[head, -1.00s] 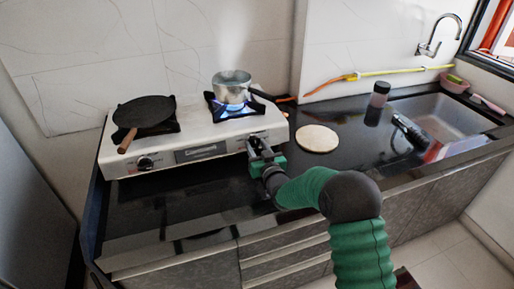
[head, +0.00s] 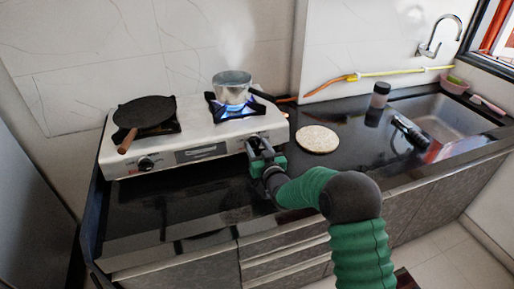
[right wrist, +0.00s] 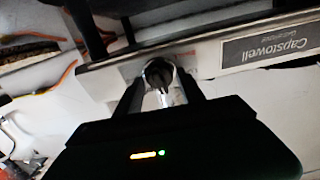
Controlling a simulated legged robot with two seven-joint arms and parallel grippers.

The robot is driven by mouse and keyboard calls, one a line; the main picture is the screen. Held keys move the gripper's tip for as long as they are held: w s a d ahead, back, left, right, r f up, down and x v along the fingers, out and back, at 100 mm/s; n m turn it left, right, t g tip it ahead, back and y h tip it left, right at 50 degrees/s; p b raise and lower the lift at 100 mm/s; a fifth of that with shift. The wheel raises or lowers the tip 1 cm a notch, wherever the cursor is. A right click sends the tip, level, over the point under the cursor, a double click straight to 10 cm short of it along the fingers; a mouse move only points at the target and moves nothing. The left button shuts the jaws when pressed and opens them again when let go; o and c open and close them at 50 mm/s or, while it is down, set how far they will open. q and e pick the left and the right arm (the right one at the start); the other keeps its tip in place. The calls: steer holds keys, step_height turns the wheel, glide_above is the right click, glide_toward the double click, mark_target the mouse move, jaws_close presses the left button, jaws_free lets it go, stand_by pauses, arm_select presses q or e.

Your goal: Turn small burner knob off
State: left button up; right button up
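The white two-burner stove (head: 215,133) stands on the black counter. A steaming metal pot (head: 232,86) sits on its right burner, with a blue flame (head: 230,108) lit beneath. My right gripper (head: 259,143) is at the right end of the stove's front panel. In the right wrist view, a dark knob (right wrist: 158,74) on the panel lies between the two fingers (right wrist: 163,83) of this gripper. The fingers are apart, one on each side of the knob, and firm contact does not show. In the head view the gripper hides this knob. My left gripper is not in view.
A black flat pan (head: 145,111) with a wooden handle sits on the left burner, above another knob (head: 146,163). A round flat disc (head: 317,139) lies right of the stove. A jar (head: 380,95) stands near the sink (head: 445,118). The counter's front left is clear.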

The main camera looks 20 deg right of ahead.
steer(key=shift+o, duration=1.2)
steer(key=shift+s+f, duration=0.1)
steer(key=shift+s, duration=0.05)
steer(key=s, duration=1.6)
steer(key=shift+s+d+r+p, duration=0.25)
steer(key=shift+s+r+p, duration=0.05)
steer(key=shift+r+p, duration=0.05)
steer(key=shift+f, duration=0.1)
steer(key=shift+c, duration=0.2)
steer(key=n+b, duration=0.1)
steer(key=b, duration=0.4)
steer(key=shift+w+d+f+n, duration=0.1)
steer(key=shift+w+f+n, duration=0.1)
steer(key=shift+f+n, duration=0.15)
steer(key=shift+w+d+r+n+y+b, duration=0.1)
steer(key=shift+r+n+y+b, duration=0.25)
steer(key=shift+r, duration=0.1)
steer(key=w, duration=1.1)
steer(key=w+a, duration=0.1)
steer(key=w, duration=0.4)
steer(key=shift+w+r+b, duration=0.25)
steer(key=shift+w+b, duration=0.1)
steer(key=shift+b, duration=0.05)
jaws_close()
